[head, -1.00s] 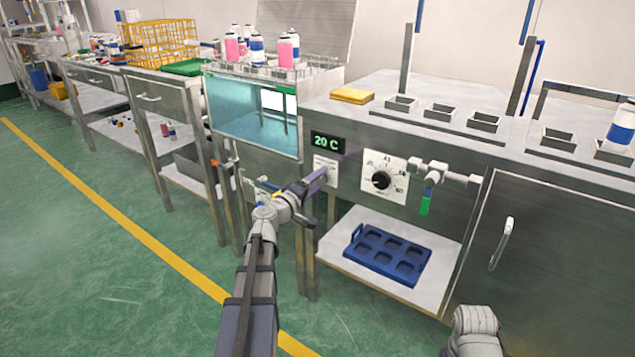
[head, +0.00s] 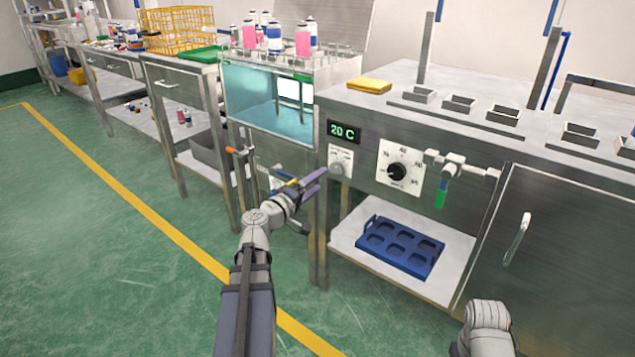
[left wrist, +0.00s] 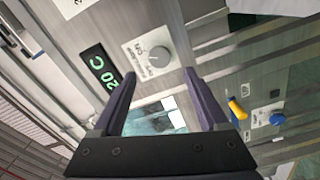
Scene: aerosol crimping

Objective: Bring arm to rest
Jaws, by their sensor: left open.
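My left gripper (head: 319,180) is in front of the metal bench, a little left of and below the small grey dial (head: 339,167). Its two purple fingers are apart with nothing between them. In the left wrist view the open fingers (left wrist: 160,76) point towards the bench front, with the dial (left wrist: 158,56) beyond the tips and apparently apart from them. My right gripper is out of the picture; only a pale part of my right arm shows at the bottom right of the head view.
The green 20 C display (head: 343,131), large black knob (head: 397,171) and green-tipped valve (head: 441,193) are on the bench front. A blue tray (head: 401,247) lies on the lower shelf. A glass-fronted bath (head: 262,100) stands left. The green floor (head: 120,270) at left is clear.

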